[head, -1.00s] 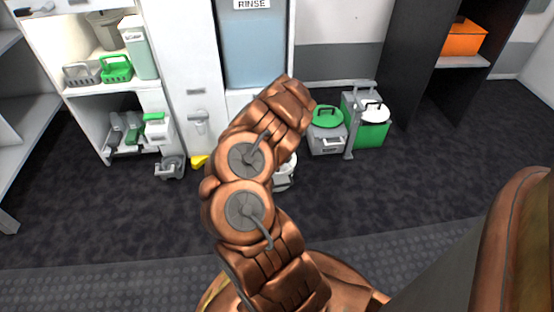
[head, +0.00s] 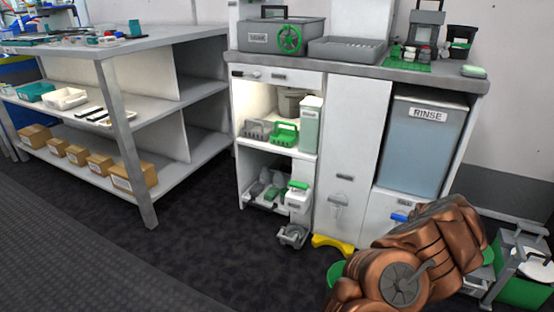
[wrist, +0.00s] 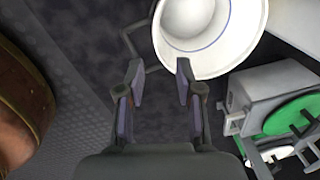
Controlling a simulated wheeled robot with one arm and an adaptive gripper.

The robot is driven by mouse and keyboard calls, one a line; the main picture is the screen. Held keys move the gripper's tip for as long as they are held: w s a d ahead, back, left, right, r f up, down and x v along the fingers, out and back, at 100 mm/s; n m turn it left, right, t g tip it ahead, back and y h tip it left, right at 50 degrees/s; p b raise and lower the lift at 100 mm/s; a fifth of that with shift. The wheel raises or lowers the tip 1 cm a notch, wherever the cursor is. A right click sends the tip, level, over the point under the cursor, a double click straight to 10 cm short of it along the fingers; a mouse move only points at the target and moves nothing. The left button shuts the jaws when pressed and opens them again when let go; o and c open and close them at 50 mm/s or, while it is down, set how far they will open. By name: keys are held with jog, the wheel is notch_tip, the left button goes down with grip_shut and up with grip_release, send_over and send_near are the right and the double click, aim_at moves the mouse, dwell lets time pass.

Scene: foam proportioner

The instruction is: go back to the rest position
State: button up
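My gripper (wrist: 160,88) shows in the wrist view with its two fingers apart and nothing between them. It points down over the dark floor. A white round bowl-like vessel (wrist: 205,62) with a blue ring lies just beyond the fingertips, slightly right; I cannot tell from this view how far below it is. In the head view my copper-coloured arm crosses the lower right, and the gripper itself is hidden.
A white cabinet (head: 350,150) with a blue-grey rinse tank (head: 422,145) stands ahead. A yellow piece (head: 333,243) and a small grey device (head: 292,236) are at its foot. Grey shelving (head: 140,130) stands left. Green-and-grey containers (head: 525,285) stand right. Floor at lower left is clear.

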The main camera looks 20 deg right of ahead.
jog(key=w+a+r+n+t+y+p, duration=0.1)
jog(key=w+a+r+n+p, duration=0.35)
jog(key=a+r, duration=0.4)
jog(key=w+a+r+n+p, duration=0.35)
jog(key=w+a+r, duration=0.2)
jog(key=r, duration=0.65)
jog(key=w+a+r+n+t+y+p, duration=0.1)
jog(key=w+a+r+n+p, duration=0.2)
jog(key=w+a+r+p, duration=0.5)
jog(key=s+a+r+n+g+p, duration=0.1)
jog(key=s+a+r+n+p, duration=0.3)
jog(key=a+r, duration=0.5)
jog(key=s+a+r+n+p, duration=0.3)
jog(key=s+a+r, duration=0.15)
jog(key=r, duration=0.85)
jog(key=s+a+r+n+g+p, duration=0.1)
jog(key=s+a+r+n+p, duration=0.2)
jog(key=s+r+p, duration=0.4)
jog(key=s+a+r+n+g+p, duration=0.1)
jog(key=s+a+r+n+p, duration=0.3)
jog(key=s+r, duration=0.5)
jog(key=s+a+r+n+g+h+p, duration=0.1)
jog(key=s+a+r+n+p, duration=0.3)
jog(key=s+r+p, duration=0.5)
jog(key=shift+s+a+n+p, duration=0.3)
jog(key=shift+s+n, duration=0.4)
jog(key=shift+s, duration=0.55)
